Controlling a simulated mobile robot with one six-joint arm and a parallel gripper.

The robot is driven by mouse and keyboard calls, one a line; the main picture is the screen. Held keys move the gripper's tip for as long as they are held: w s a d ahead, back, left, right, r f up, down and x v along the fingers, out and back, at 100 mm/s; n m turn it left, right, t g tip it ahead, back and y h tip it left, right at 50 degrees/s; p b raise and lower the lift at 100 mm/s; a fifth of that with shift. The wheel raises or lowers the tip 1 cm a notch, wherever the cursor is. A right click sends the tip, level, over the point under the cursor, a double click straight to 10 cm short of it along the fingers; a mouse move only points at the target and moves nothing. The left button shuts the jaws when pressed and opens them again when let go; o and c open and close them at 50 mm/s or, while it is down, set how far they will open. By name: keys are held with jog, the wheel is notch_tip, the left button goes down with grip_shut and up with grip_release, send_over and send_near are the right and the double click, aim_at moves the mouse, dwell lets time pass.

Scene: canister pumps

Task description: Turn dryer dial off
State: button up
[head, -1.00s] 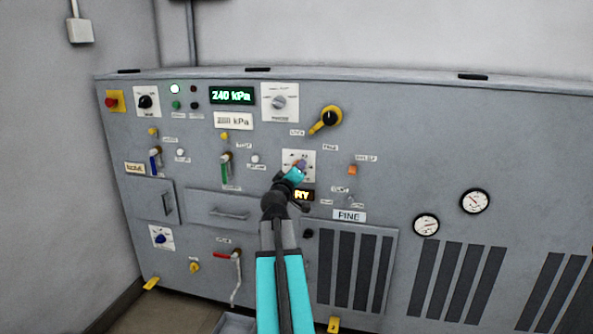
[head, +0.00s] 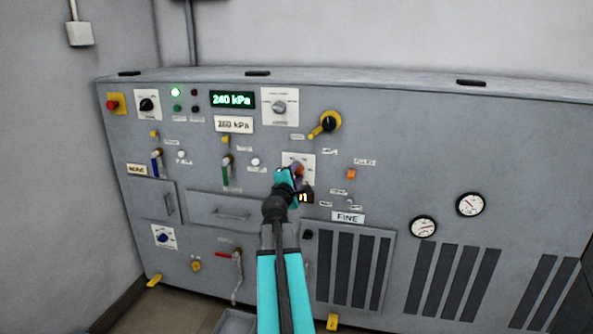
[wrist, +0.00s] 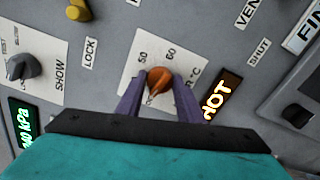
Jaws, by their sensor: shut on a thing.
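The dryer dial is an orange knob (wrist: 159,80) on a white plate (wrist: 133,60) marked 50, 60 and °C in the wrist view. The knob's narrow tip points toward the bottom of that picture; the mark beside it is too small to read. My gripper (wrist: 158,84) has its two purple fingers on either side of the knob, shut on it. In the head view, my gripper (head: 291,174) covers much of the dial's plate (head: 306,158). A lit amber sign (wrist: 220,96) beside the plate reads HOT; my gripper hides most of it in the head view.
A grey dial (wrist: 22,68) and a green display (wrist: 20,113) lie left in the wrist view. In the head view, a yellow-and-black rotary handle (head: 327,123) is above right of my gripper, and an orange switch (head: 351,174) is to the right.

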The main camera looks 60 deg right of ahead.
jog(key=shift+n+p, duration=0.7)
jog(key=shift+n, duration=0.8)
jog(key=o, duration=1.1)
jog(key=shift+c, duration=0.2)
jog(key=shift+a, duration=0.15)
jog(key=b+v, duration=0.7)
jog(key=v, duration=0.1)
